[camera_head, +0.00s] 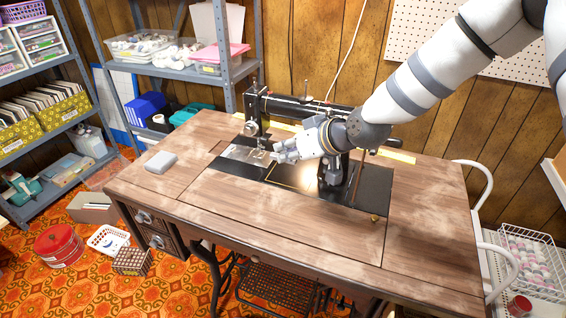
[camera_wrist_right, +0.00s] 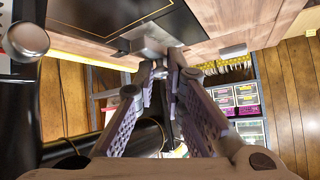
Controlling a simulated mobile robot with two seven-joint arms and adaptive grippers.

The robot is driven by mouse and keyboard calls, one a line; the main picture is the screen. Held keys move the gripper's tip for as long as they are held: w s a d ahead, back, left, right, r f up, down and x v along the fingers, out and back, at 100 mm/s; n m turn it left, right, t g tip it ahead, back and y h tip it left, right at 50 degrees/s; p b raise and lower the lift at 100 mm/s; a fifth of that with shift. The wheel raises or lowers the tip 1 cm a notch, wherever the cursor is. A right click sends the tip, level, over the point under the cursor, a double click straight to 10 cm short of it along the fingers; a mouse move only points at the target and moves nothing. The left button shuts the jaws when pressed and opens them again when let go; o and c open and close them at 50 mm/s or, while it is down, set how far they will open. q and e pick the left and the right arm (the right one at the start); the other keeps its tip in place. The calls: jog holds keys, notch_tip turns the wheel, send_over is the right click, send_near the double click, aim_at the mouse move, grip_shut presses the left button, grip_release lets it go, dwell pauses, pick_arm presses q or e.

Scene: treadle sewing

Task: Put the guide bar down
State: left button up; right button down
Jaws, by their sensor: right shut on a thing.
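My right gripper (camera_head: 280,151) reaches in from the upper right, low over the sewing machine bed beside the silver plate (camera_head: 238,154). In the right wrist view its fingers (camera_wrist_right: 166,62) come together at the tips. It is shut on the guide bar, which is mostly hidden by the fingers. A grey metal piece (camera_wrist_right: 150,42) shows at the fingertips; I cannot tell how much of it is the bar and how much the plate behind. Whether the bar touches the bed is not clear. My left gripper is not in view.
The black sewing machine (camera_head: 300,108) stands close behind my gripper. A yellow strip (camera_head: 398,157) lies along the back of the wooden table (camera_head: 285,227). A small grey box (camera_head: 161,162) sits at the left. The table's front and right are mostly clear.

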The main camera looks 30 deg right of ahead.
aim_at(291, 162)
jog(key=shift+w+d+f, duration=0.15)
jog(key=shift+w+f, duration=0.35)
jog(key=shift+f, duration=0.1)
jog(key=f, duration=0.2)
jog(key=f+b, duration=0.1)
jog(key=shift+w+d+f, duration=0.1)
jog(key=shift+w+f, duration=0.15)
jog(key=shift+r, duration=0.15)
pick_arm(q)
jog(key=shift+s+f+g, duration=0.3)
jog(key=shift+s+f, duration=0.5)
pick_arm(e)
jog(key=shift+f, duration=0.55)
jog(key=c, duration=1.9)
grip_release()
